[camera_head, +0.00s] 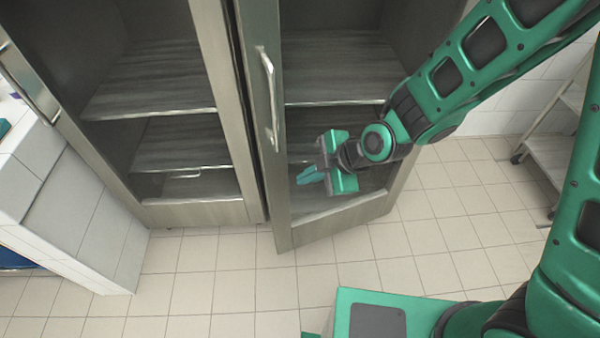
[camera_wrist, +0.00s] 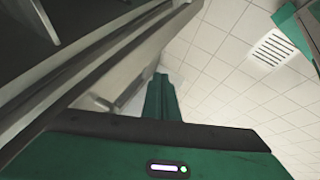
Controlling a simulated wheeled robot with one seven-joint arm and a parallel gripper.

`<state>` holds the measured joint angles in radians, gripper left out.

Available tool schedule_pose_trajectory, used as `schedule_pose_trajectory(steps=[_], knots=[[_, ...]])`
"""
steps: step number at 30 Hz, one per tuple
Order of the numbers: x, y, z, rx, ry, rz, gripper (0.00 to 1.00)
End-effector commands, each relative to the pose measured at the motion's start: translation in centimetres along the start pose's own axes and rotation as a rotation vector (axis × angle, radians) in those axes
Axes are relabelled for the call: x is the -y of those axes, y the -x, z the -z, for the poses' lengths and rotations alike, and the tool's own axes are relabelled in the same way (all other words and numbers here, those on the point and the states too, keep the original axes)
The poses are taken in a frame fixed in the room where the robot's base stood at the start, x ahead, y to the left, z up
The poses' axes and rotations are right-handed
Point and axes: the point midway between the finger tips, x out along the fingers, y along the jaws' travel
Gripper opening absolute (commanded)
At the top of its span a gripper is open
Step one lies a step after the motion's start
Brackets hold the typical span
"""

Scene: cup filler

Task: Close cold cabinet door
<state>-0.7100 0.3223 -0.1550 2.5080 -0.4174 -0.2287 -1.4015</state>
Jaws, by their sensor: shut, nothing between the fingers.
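The steel cabinet (camera_head: 225,110) has two framed doors with shelves visible behind them. The right door (camera_head: 262,150) stands ajar, its handle side swung out from the cabinet front. Its vertical handle (camera_head: 269,95) is on the left stile. My gripper (camera_head: 312,175) is in front of the right door's lower part, fingers together and pointing left, empty. Contact with the door cannot be told. In the wrist view, the fingers (camera_wrist: 161,95) are beside a diagonal frame edge (camera_wrist: 110,60).
A white tiled counter (camera_head: 75,200) stands at the left. A wheeled shelf cart (camera_head: 556,150) is at the right. The tiled floor (camera_head: 235,290) in front of the cabinet is clear. A slotted grille (camera_wrist: 272,47) shows in the wrist view.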

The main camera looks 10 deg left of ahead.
Motion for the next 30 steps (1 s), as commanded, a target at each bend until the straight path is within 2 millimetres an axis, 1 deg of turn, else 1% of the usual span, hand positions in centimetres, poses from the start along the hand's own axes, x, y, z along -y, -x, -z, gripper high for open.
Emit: schedule_pose_trajectory(steps=[5, 20, 22, 24, 30], knots=[[0.1, -2.1, 0.0, 0.001, 0.0, 0.003, 0.0], [0.1, -9.4, -0.1, 0.002, -0.003, 0.004, 0.0], [-1.1, -9.8, -0.1, 0.001, -0.003, -0.002, 0.0], [-1.9, -10.3, -0.1, 0.001, -0.002, -0.001, 0.0], [-3.3, -11.0, -0.1, 0.003, -0.003, 0.0, 0.0]])
